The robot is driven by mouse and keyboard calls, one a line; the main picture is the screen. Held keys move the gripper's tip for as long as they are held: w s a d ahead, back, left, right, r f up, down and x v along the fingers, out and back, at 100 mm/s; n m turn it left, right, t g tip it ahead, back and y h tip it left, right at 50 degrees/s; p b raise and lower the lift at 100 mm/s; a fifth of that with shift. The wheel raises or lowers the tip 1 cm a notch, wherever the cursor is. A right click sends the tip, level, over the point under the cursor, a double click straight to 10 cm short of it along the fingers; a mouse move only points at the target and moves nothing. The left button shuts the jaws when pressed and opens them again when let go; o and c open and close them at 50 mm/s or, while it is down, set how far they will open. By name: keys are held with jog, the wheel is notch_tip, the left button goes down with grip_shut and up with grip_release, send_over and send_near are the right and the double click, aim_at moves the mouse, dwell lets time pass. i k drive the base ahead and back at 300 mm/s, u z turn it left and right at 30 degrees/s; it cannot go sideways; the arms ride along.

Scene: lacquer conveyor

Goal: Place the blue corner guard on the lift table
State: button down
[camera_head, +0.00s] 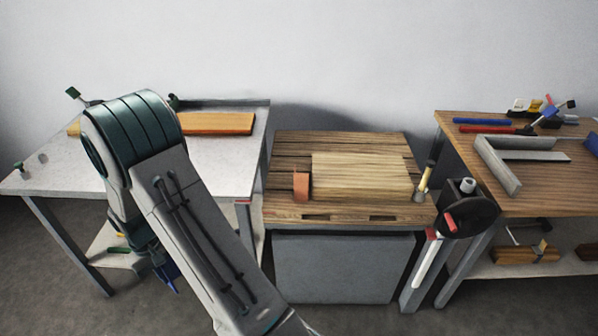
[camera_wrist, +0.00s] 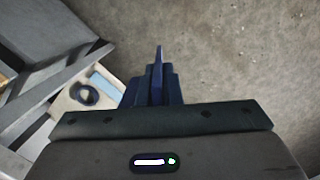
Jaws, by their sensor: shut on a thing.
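My gripper (camera_head: 160,262) hangs low beside the left table, partly hidden by my arm. It is shut on a dark blue piece, which looks like the blue corner guard (camera_head: 172,282). In the wrist view the blue corner guard (camera_wrist: 158,62) shows as a thin upright edge between the dark fingers of my gripper (camera_wrist: 154,88), above bare floor. The lift table appears to be the middle wood-topped stand (camera_head: 290,148) with a grey body. It is apart from my gripper, to its right.
The white left table (camera_head: 215,150) carries an orange-brown board (camera_head: 220,123). The right bench (camera_head: 470,150) holds a grey angled frame (camera_head: 500,168) and tools. A post with a dark round head (camera_head: 468,215) stands between the stand and right bench.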

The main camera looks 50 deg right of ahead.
aim_at(301, 167)
jog(key=k, duration=0.25)
jog(key=u, duration=0.8)
jog(key=i, duration=0.95)
jog(key=z, duration=2.9)
